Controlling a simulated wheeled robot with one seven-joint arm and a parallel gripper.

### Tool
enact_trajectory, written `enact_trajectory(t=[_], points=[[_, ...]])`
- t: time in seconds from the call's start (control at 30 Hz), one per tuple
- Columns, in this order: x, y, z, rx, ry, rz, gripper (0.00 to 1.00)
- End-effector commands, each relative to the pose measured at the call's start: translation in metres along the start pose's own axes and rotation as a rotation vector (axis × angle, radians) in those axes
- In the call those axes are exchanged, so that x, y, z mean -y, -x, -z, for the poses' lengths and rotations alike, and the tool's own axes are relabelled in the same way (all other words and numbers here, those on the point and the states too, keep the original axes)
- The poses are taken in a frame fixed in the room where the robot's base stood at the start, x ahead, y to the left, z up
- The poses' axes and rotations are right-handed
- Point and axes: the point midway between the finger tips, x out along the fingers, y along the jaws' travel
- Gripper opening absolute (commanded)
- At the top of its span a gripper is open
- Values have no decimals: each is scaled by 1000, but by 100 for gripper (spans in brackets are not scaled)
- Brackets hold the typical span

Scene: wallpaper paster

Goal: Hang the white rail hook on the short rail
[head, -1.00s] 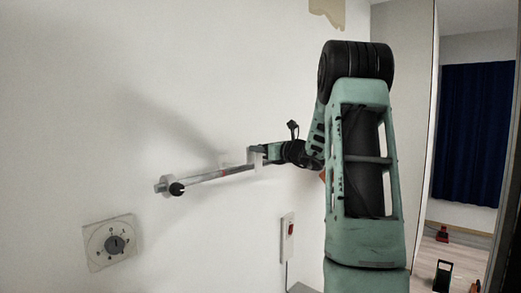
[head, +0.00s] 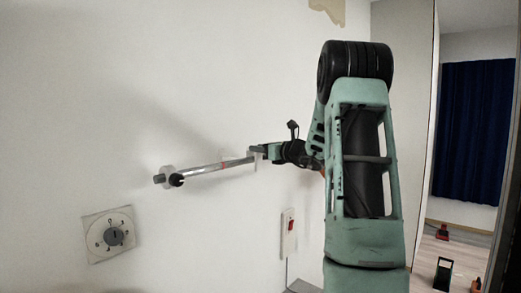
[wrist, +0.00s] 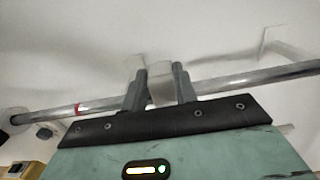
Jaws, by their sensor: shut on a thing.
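The short rail (head: 215,168), a metal bar with a red mark, runs along the white wall. It crosses the wrist view too (wrist: 235,79), passing behind my fingers. My gripper (head: 256,150) is at the rail's right part in the head view. In the wrist view, my gripper (wrist: 160,84) has its two fingers shut on the white rail hook (wrist: 160,82). A thin part of the hook (head: 254,161) shows at the rail in the head view. Whether the hook bears on the rail or is only in front of it cannot be told.
A dial switch (head: 109,236) is on the wall below the rail's left end. A switch with a red button (head: 289,233) is at lower right. A pale bracket (wrist: 277,45) stands out from the wall in the wrist view. A doorway with a blue curtain (head: 474,130) is at right.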

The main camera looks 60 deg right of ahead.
Motion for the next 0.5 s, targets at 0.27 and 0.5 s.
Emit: enact_trajectory(t=[0.27,0.5], points=[[0,0,8,0,0,0,7],[0,0,14,0,0,0,7]])
